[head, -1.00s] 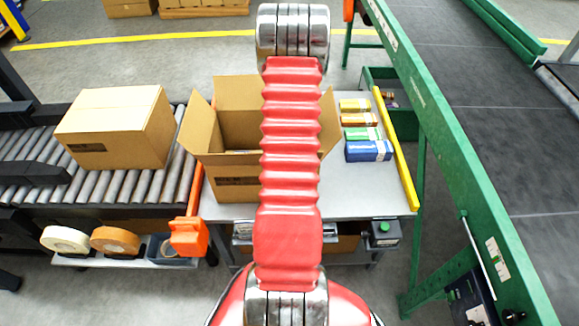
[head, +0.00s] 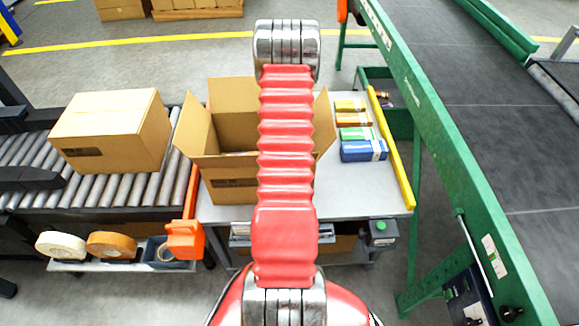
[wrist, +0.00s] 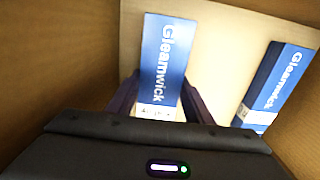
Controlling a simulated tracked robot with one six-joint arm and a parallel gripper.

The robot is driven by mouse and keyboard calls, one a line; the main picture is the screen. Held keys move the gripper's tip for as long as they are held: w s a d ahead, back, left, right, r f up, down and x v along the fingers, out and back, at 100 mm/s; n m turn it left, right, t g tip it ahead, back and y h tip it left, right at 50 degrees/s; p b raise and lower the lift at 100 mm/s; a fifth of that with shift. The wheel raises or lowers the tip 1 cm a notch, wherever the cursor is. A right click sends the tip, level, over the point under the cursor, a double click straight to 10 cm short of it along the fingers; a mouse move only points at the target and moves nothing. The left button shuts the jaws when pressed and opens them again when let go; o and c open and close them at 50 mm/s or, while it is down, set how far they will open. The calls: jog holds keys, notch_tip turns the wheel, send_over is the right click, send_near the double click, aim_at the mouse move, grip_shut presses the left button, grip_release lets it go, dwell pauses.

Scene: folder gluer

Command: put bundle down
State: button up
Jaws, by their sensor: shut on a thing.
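My gripper (wrist: 158,98) shows in the wrist view inside the open carton. Its two dark fingers are closed on either side of a blue bundle (wrist: 168,50) with white "Gleamwick" lettering. A second blue Gleamwick bundle (wrist: 274,88) lies to the right, tilted and apart from the held one. The pale carton floor (wrist: 215,38) shows around both; whether the held bundle touches it I cannot tell. In the head view the open carton (head: 232,190) stands on the table, partly behind my red arm, which hides the gripper.
Brown carton walls (wrist: 50,65) are close on the left and right. On the grey table (head: 365,190), several coloured packs (head: 362,151) stand right of the carton beside a yellow bar (head: 392,150). A closed carton (head: 112,130) sits on the roller conveyor (head: 100,192) at left.

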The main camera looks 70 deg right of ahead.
jog(key=o, duration=1.2)
notch_tip(320, 180, up, 12)
jog(key=shift+r, duration=0.1)
dwell(0.6)
